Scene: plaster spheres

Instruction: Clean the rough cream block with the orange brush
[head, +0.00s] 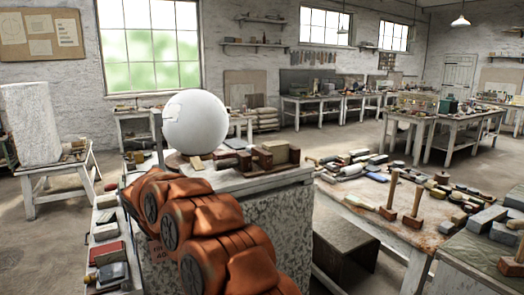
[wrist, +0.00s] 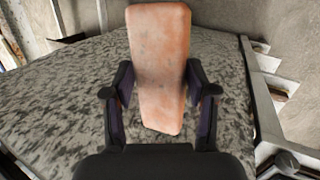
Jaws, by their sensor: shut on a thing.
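In the wrist view my gripper (wrist: 160,97) is shut on a long, worn orange slab with rounded corners, which looks like the back of the orange brush (wrist: 160,55). No bristles show. The brush is over a mottled grey surface; I cannot tell whether it touches it. In the head view my orange arm hides the gripper and brush. A cream-tan block (head: 281,151) sits on the speckled pedestal (head: 290,210), right of the big white sphere (head: 195,122); it may be the rough cream block, though its roughness is too small to tell.
Brown blocks (head: 243,160) lie beside the sphere. A worn table (head: 350,200) at right holds mallets (head: 414,207) and several tools. A tall white block (head: 30,122) stands on a stool at left. A narrow shelf with boxes (head: 107,253) is at lower left. Open floor lies behind.

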